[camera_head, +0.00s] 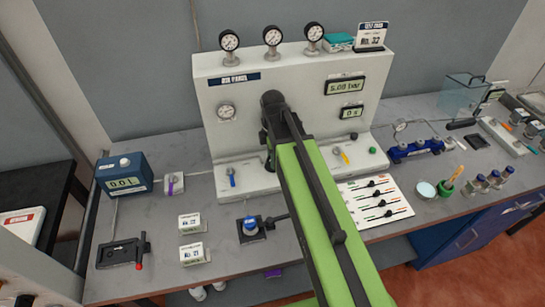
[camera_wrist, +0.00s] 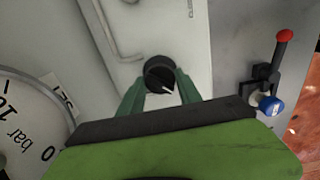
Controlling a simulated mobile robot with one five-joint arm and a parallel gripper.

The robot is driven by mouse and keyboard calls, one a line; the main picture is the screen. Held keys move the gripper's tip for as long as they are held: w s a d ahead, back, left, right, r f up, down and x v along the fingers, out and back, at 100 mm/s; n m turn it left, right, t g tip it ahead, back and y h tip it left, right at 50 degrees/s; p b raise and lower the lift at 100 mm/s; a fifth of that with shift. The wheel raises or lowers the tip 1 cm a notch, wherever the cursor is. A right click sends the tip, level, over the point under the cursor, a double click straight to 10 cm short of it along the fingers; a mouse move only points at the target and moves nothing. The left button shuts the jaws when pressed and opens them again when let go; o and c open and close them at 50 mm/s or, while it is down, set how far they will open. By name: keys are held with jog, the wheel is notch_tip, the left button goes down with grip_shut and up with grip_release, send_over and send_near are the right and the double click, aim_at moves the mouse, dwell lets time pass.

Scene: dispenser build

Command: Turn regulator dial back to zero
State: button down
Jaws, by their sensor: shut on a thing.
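The regulator dial (camera_wrist: 158,68) is a round black knob with a white pointer mark, on a pale panel in the wrist view. My gripper (camera_wrist: 161,84) has its green fingers on either side of the knob and is shut on it. The pointer aims toward the lower right of that view. In the head view my green arm reaches to the white test panel (camera_head: 210,92) and hides the dial and fingertips. A digital display (camera_head: 346,87) on the panel appears to read about 5.00 bar.
A large dial gauge (camera_wrist: 28,125) fills the lower left of the wrist view. A blue knob with a red-tipped lever (camera_wrist: 270,100) is at the right. In the head view, several small valves, a blue box (camera_head: 124,174) and cards crowd the grey bench (camera_head: 150,215).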

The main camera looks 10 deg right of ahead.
dwell(0.3)
jog(key=c, duration=0.8)
grip_release()
jog(key=shift+r, duration=0.1)
notch_tip(320, 180, up, 17)
jog(key=p, duration=1.7)
jog(key=shift+r, duration=0.1)
